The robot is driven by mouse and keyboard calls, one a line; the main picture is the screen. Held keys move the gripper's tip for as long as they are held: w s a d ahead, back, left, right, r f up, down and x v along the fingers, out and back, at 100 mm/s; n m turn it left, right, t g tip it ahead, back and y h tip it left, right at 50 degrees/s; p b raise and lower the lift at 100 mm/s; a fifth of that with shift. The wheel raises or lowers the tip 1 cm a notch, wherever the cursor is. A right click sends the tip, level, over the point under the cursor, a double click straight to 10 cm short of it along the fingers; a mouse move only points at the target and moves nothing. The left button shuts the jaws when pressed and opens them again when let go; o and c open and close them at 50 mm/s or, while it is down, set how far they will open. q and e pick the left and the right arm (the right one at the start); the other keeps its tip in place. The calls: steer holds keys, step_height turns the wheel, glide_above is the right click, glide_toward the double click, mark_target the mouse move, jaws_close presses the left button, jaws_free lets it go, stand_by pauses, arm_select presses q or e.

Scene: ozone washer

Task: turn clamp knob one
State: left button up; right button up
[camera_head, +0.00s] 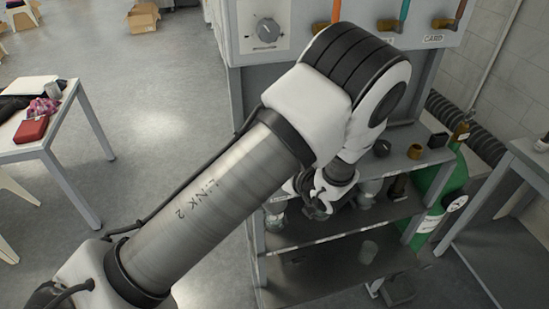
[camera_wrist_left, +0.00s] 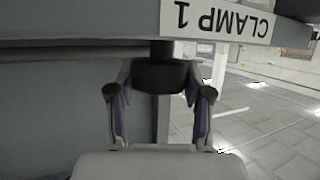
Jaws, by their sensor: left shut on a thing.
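A sign reading CLAMP 1 (camera_wrist_left: 217,20) shows upside down at the top of the left wrist view, on the edge of a grey shelf. A dark round clamp knob (camera_wrist_left: 159,76) sits beside it, on a short dark stem. My left gripper (camera_wrist_left: 158,98) has one finger on each side of this knob and is shut on it. In the head view my left arm comes in from the left and covers much of the stand. The gripper (camera_head: 314,196) is small and partly hidden there, and the knob cannot be made out. My right gripper is not in view.
A grey shelf stand (camera_head: 330,240) holds several small dark and brass parts. A panel with a dial (camera_head: 267,30) is above it. A green cylinder (camera_head: 440,190) stands at the right. A white table (camera_head: 45,140) with a red box (camera_head: 31,129) is at the left, with open floor between.

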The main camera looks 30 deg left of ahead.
arm_select(q)
steer(key=shift+w+r+n+g+y+p, duration=0.1)
steer(key=shift+n+g+y+p, duration=0.25)
steer(key=shift+n+g, duration=0.5)
steer(key=shift+r+n+g+y+p, duration=0.15)
steer(key=shift+n+g+p, duration=0.3)
steer(key=shift+n+g, duration=0.4)
steer(key=shift+f, duration=0.1)
steer(key=o, duration=1.1)
steer(key=shift+o, duration=0.4)
step_height(320, 180, up, 10)
steer(key=shift+f, duration=0.1)
